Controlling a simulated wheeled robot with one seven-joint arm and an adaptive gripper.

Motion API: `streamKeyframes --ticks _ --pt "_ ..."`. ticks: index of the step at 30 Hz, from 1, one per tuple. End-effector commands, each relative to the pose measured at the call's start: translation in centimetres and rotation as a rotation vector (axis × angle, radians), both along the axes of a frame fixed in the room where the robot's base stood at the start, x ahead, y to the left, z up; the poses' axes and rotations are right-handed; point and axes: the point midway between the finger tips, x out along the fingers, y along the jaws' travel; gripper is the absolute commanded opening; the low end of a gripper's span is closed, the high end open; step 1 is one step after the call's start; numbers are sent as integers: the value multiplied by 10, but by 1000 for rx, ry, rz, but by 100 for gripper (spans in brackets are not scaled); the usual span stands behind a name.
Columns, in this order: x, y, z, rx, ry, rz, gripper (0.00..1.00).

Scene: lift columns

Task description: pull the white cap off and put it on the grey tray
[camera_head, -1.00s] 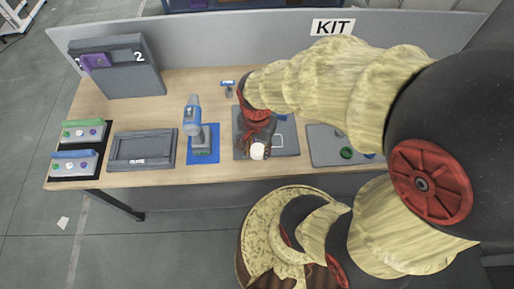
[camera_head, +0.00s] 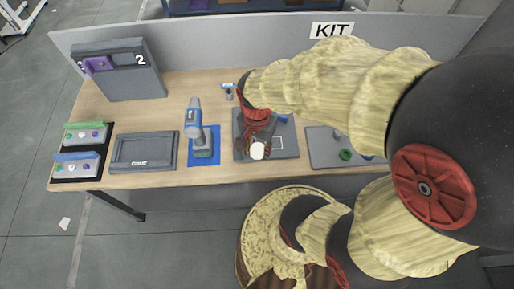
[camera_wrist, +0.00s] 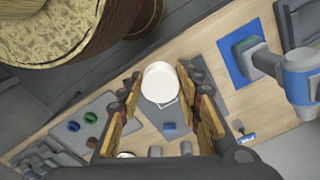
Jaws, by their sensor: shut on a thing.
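The white cap (camera_head: 257,151) is round and sits between the fingertips of my gripper (camera_head: 259,141), over the front part of a dark grey plate (camera_head: 288,147). In the wrist view the cap (camera_wrist: 160,82) shows its round face between the two fingers of my gripper (camera_wrist: 163,92), which is shut on it. I cannot tell whether the cap touches anything below it. The grey tray (camera_head: 118,163), shallow with a raised rim and a small white label, lies left of the drill and looks empty.
A blue-grey drill (camera_head: 193,122) stands on a blue mat (camera_head: 214,134) between tray and plate. A grey board (camera_head: 320,146) with a green ring is at right. A panel marked 2 (camera_head: 130,82) stands at back left. Boxes with coloured buttons (camera_head: 78,162) are at far left.

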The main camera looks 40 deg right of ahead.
Motion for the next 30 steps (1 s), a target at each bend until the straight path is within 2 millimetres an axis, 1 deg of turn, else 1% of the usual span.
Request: streamKeyframes --ticks 1,19,23,30 --pt "0 0 4 0 0 0 11" --pt "0 0 31 0 0 0 11" --pt "0 0 34 0 0 0 11" --pt "0 0 33 0 0 0 11"
